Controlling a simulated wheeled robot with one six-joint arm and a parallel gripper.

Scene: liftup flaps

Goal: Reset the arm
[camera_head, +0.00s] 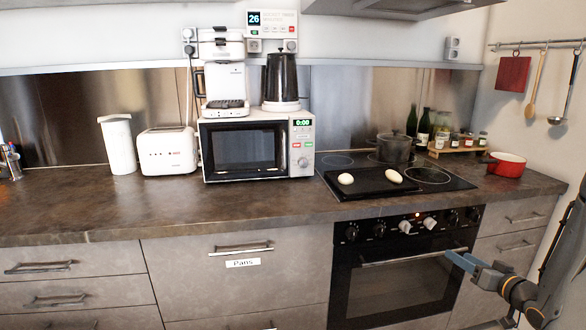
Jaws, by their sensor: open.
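My gripper (459,261) is at the lower right, in front of the black oven (392,283). Its blue-grey fingers point left, near the oven's handle, and it is open with nothing seen between the fingers. I cannot tell whether it touches the handle. My arm comes in from the right edge, bent low in front of the cabinets. The oven door looks shut.
The counter (75,213) runs across the view. A microwave (250,146), toaster (168,151) and white canister (119,145) stand on it. A black tray (372,189) with two pale egg-like objects lies on the hob. A red pot (507,165) stands right. The drawers (228,280) are shut.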

